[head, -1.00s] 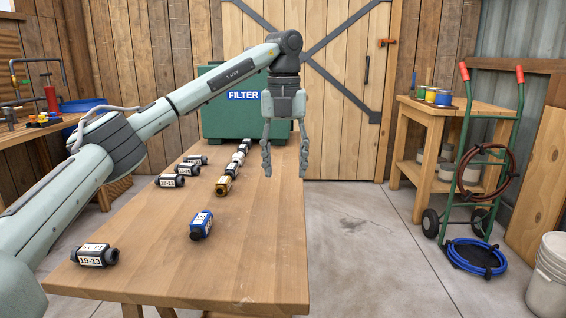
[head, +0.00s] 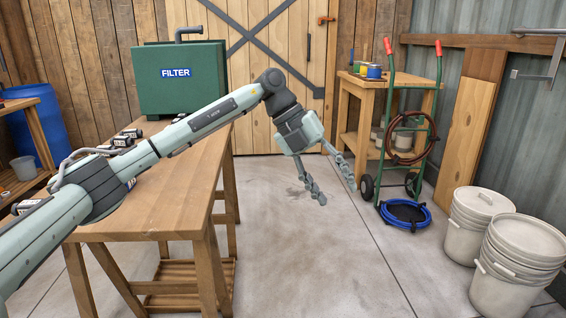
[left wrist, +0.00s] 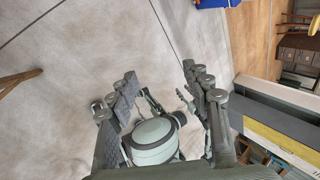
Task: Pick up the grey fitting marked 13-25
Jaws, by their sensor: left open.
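No marking 13-25 can be read in either view now. Several small dark fittings with white labels (head: 131,133) lie on the wooden table (head: 186,180), partly behind my left arm, their labels too small to read. Another labelled fitting (head: 30,206) shows at the table's left end. My left gripper (head: 336,194) hangs tilted over the floor, to the right of the table and well away from the fittings. It is open and empty.
A green FILTER box (head: 180,85) stands at the table's far end. A green hand truck (head: 411,130) with hoses and a side table (head: 360,95) with cans stand at the back right. White buckets (head: 520,262) are at the right. The middle floor is clear.

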